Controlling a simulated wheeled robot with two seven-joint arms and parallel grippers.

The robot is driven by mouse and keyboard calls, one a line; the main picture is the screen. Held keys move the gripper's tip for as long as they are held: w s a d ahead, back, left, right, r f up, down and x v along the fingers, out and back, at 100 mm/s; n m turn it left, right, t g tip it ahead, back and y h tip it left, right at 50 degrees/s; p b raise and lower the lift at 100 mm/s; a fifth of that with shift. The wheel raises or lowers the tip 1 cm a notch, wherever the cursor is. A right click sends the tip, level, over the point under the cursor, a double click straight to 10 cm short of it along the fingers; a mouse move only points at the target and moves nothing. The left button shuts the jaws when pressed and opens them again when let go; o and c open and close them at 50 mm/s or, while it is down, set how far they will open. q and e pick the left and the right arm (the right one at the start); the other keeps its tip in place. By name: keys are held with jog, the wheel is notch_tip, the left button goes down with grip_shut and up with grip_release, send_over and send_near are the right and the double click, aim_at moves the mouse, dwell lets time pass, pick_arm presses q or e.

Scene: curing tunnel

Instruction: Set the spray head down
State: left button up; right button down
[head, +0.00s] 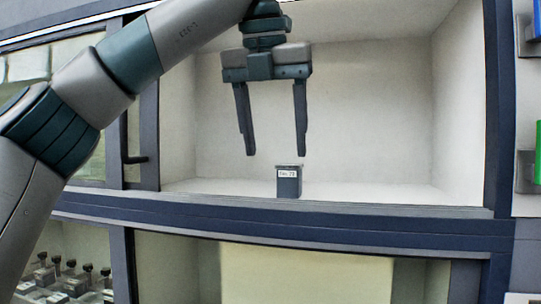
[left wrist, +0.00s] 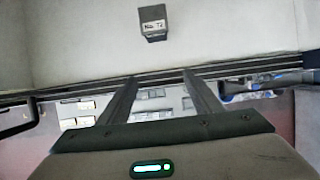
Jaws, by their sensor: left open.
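A small dark grey block with a white label (head: 289,182) stands upright on the floor of the open white compartment, near its front edge. It is the only loose object there that could be the spray head; I cannot confirm this from its shape. It also shows in the left wrist view (left wrist: 153,22), with a label that seems to read "No. 72". My left gripper (head: 276,154) hangs fingers down in front of the compartment, above the block in the picture. Its fingers are apart, with nothing between them, and clear of the block. My right gripper is not in view.
The compartment floor (head: 390,193) is bare on both sides of the block. A dark blue frame rail (head: 330,216) runs along its front edge. A dark handle (head: 136,159) sticks out at the left. Several small knobbed parts (head: 62,277) stand in the lower left bay.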

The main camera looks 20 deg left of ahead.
pick_arm(q)
jog(key=shift+s+b, duration=0.35)
jog(key=shift+s, duration=0.9)
